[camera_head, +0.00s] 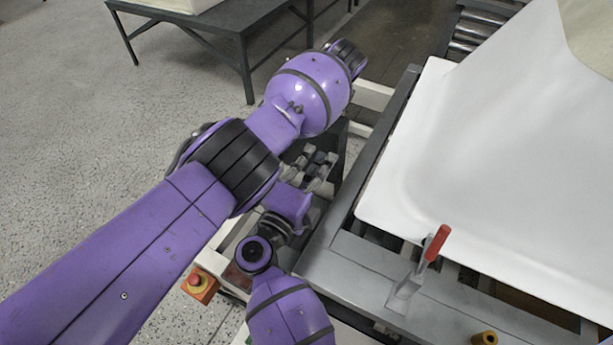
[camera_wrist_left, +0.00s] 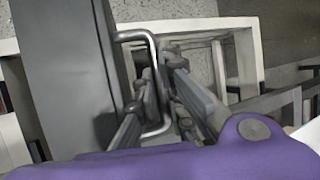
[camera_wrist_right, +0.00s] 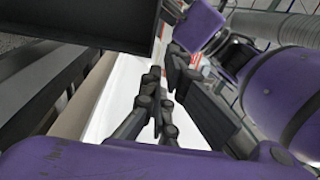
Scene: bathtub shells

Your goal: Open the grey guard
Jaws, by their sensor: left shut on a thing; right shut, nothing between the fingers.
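In the left wrist view a flat grey panel, which looks like the grey guard (camera_wrist_left: 65,75), runs down the left side. A bent metal handle (camera_wrist_left: 136,36) stands out from its edge. My left gripper (camera_wrist_left: 157,72) has its fingers on either side of the handle and is shut on it. In the head view my left arm crosses from the lower left and hides its gripper. My right gripper (camera_head: 315,168) shows past the left arm, beside the conveyor frame. It is shut and empty, also in the right wrist view (camera_wrist_right: 164,80). The guard is not clearly visible in the head view.
A white shell (camera_head: 480,150) lies on the grey conveyor frame (camera_head: 345,275). A red-handled clamp (camera_head: 436,245) stands on the frame. A dark table (camera_head: 215,35) stands behind. Open floor lies to the left.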

